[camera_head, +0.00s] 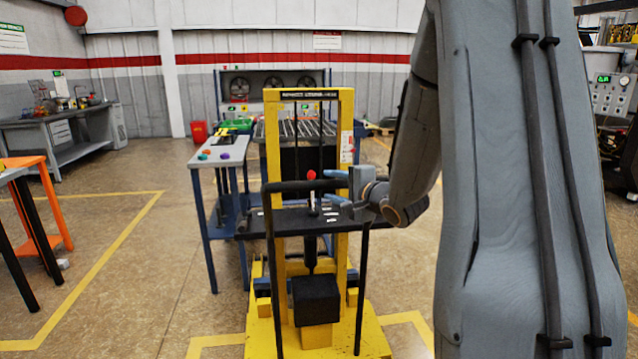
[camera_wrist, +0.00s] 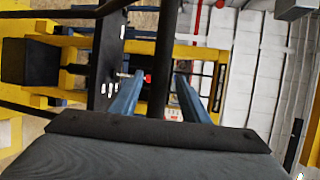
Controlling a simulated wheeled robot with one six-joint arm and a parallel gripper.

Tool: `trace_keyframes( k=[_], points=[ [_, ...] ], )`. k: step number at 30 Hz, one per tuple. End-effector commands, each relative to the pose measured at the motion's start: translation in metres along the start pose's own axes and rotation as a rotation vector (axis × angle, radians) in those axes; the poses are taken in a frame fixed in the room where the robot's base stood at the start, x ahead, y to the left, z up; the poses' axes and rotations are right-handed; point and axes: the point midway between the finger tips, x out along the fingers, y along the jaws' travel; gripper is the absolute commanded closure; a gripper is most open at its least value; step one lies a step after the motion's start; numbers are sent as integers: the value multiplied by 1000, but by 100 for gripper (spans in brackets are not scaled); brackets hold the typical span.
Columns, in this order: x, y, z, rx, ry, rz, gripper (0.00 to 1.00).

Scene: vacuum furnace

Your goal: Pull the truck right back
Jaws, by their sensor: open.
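The truck (camera_head: 346,110) is a yellow lift truck with an upright mast frame, standing in front of me at mid-picture. Its black push handle (camera_head: 300,186) is a bar across the near side, above a dark panel with a red-topped lever (camera_head: 311,177). My gripper (camera_head: 328,185) is at the right end of this bar, with its blue fingers pointing left. In the wrist view my gripper (camera_wrist: 160,76) is open, and the black handle bar (camera_wrist: 164,50) passes between the two fingers. I cannot tell whether either finger touches it.
A grey-topped blue table (camera_head: 222,153) with small coloured pieces stands left of the truck. Behind it is a rack with fans (camera_head: 272,84). An orange table (camera_head: 35,200) is at the left edge.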

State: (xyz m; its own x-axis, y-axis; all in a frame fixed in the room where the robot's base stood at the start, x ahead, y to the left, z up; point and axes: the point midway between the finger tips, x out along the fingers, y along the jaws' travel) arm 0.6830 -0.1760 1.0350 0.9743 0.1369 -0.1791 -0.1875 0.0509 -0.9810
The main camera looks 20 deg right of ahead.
Motion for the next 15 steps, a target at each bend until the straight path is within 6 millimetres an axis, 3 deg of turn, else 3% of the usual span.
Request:
trace_keyframes(
  k=[9,15],
  points=[
    [48,1,0,0,0,2,58],
    [64,0,0,0,0,1,58]
  ],
)
